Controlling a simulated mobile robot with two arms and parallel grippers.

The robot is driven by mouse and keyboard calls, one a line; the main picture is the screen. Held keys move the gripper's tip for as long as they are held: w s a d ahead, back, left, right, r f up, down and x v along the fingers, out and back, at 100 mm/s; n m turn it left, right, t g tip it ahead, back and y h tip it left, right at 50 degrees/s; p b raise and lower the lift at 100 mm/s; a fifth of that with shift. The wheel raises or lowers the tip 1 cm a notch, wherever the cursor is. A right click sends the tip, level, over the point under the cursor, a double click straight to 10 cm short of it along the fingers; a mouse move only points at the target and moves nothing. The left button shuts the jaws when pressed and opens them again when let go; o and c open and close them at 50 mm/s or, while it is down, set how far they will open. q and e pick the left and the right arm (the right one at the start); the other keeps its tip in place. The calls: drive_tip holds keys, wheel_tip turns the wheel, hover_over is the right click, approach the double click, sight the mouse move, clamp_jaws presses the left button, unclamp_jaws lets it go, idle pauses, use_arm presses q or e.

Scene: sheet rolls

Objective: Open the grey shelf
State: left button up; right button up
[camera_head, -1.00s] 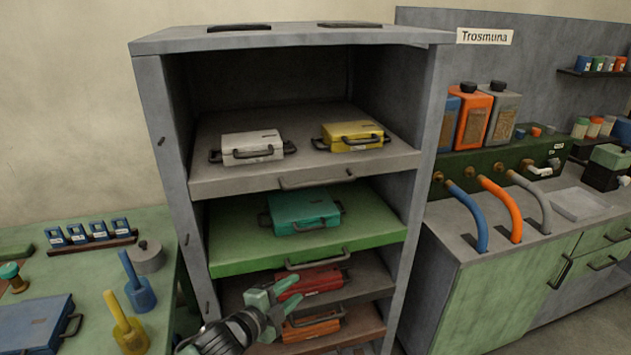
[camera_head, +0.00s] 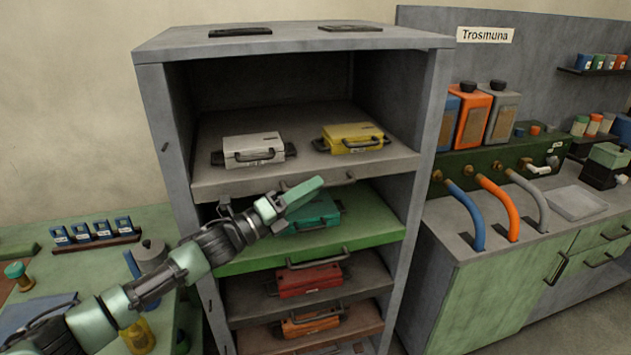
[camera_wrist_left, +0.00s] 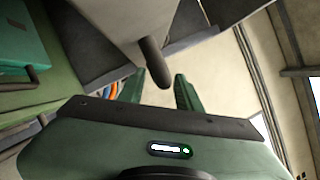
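The grey shelf (camera_head: 230,187) is the upper pull-out shelf in the tall grey cabinet. It carries a white case (camera_head: 254,150) and a yellow case (camera_head: 352,138). Its dark handle (camera_head: 344,181) on the front edge is partly hidden by my left gripper (camera_head: 305,191). That gripper is at the handle's left part, in front of the shelf edge. In the left wrist view the two green fingers (camera_wrist_left: 159,85) are apart, and the dark handle (camera_wrist_left: 153,62) shows between them, near the tips. Contact cannot be told. My right gripper is not in view.
Below is a green shelf (camera_head: 240,260) with a teal case (camera_head: 312,213). Lower shelves hold a red case (camera_head: 310,279) and an orange case (camera_head: 312,321). A green table (camera_head: 90,265) stands left, a counter with hoses (camera_head: 500,208) right.

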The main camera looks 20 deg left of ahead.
use_arm(q)
drive_tip(key=shift+x, duration=0.85)
clamp_jaws()
drive_tip(key=shift+f, duration=0.1)
idle(0.7)
